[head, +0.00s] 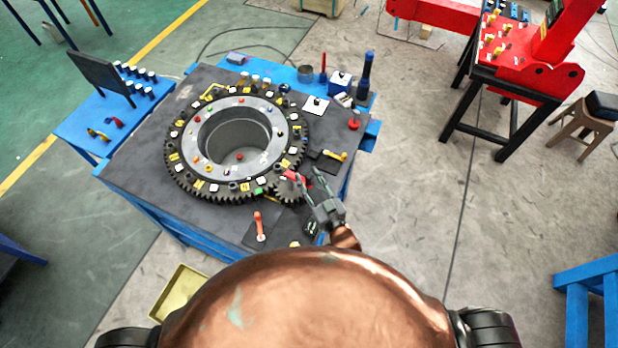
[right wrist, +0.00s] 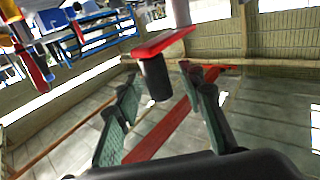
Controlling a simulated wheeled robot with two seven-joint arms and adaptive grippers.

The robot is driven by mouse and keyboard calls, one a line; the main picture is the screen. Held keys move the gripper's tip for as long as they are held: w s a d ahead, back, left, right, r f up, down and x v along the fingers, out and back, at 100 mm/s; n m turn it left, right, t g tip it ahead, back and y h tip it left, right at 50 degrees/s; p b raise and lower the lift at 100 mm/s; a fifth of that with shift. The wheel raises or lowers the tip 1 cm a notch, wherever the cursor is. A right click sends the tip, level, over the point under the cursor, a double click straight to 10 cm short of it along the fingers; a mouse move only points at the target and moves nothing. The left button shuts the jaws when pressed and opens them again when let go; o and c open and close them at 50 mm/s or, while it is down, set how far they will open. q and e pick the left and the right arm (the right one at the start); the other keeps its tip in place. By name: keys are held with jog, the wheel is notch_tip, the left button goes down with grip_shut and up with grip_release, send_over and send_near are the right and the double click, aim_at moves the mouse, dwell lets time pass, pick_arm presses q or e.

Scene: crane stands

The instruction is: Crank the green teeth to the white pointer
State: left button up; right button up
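The large dark gear ring (head: 180,184) lies on the table with coloured and white tags around it. A small green patch (head: 259,191) shows at its near right edge, beside the small pinion gear (head: 288,195). I cannot single out the white pointer among the white tags. A red crank (head: 294,175) sits above the pinion. My right gripper (head: 310,178) is just right of the crank. In the right wrist view, the red crank arm (right wrist: 164,42) carries a dark grip (right wrist: 155,78) between the open fingers, with gaps visible. My left gripper is not in view.
An orange lever (head: 260,226) stands at the table's near edge, and a yellow-handled one (head: 334,155) lies right of the ring. Blue posts (head: 366,72) and small blocks line the back. A red machine on a black stand (head: 513,100) is far right. Floor between is clear.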

jog(key=shift+s+d, duration=0.15)
jog(key=shift+s, duration=0.15)
jog(key=v, duration=1.1)
jog(key=shift+s, duration=0.25)
jog(key=shift+c, duration=0.6)
